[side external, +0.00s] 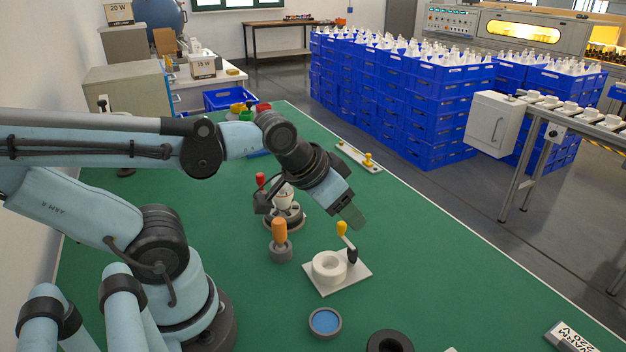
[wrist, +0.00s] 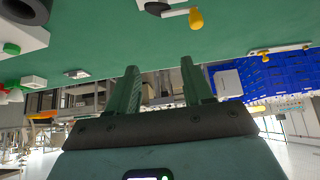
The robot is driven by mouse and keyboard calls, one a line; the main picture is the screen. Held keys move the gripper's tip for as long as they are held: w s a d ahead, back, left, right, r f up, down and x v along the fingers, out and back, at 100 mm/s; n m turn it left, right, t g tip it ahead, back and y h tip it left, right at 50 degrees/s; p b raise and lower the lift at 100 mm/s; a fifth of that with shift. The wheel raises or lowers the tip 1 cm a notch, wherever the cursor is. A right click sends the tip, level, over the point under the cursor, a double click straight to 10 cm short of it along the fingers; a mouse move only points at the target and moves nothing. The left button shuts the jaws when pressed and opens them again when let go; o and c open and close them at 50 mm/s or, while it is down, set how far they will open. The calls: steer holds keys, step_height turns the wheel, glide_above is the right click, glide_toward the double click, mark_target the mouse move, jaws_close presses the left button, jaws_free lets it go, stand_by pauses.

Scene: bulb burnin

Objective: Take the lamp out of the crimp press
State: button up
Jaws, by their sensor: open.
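The device I take for the crimp press (side external: 285,217) stands on the green bench in the side view, a round grey base with a red-knobbed lever. A white lamp (side external: 284,197) appears to sit upright in it, partly hidden behind my arm. My gripper (side external: 350,214) is to the right of the press and lamp, above the bench and apart from them, tilted downward. In the wrist view, its two green fingers (wrist: 163,88) are spread with nothing between them. I cannot make out the lamp in the wrist view.
A white ring fixture (side external: 326,268) with a yellow-knobbed lever stands in front of my gripper. An orange-handled tool (side external: 279,238) stands close to the press. A blue-topped round pad (side external: 325,322) and black ring (side external: 389,342) lie nearer. The bench's right side is largely clear.

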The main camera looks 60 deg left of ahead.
stand_by(0.3)
steer(key=o, duration=0.6)
steer(key=shift+o, duration=0.2)
step_height(320, 180, up, 3)
steer(key=n+g, duration=0.7)
steer(key=n, duration=0.3)
glide_above(283, 194)
steer(key=w+a, duration=0.1)
steer(key=a, duration=0.1)
steer(key=shift+d+f, duration=0.15)
steer(key=shift+d, duration=0.1)
steer(key=shift+s+a+f+n, duration=0.1)
steer(key=shift+a+n, duration=0.1)
steer(key=shift+n, duration=0.1)
step_height(283, 194, down, 7)
steer(key=shift+r, duration=0.15)
steer(key=shift+a+f, duration=0.15)
steer(key=shift+f, duration=1.15)
steer(key=shift+a+f, duration=0.15)
steer(key=shift+f, duration=1.15)
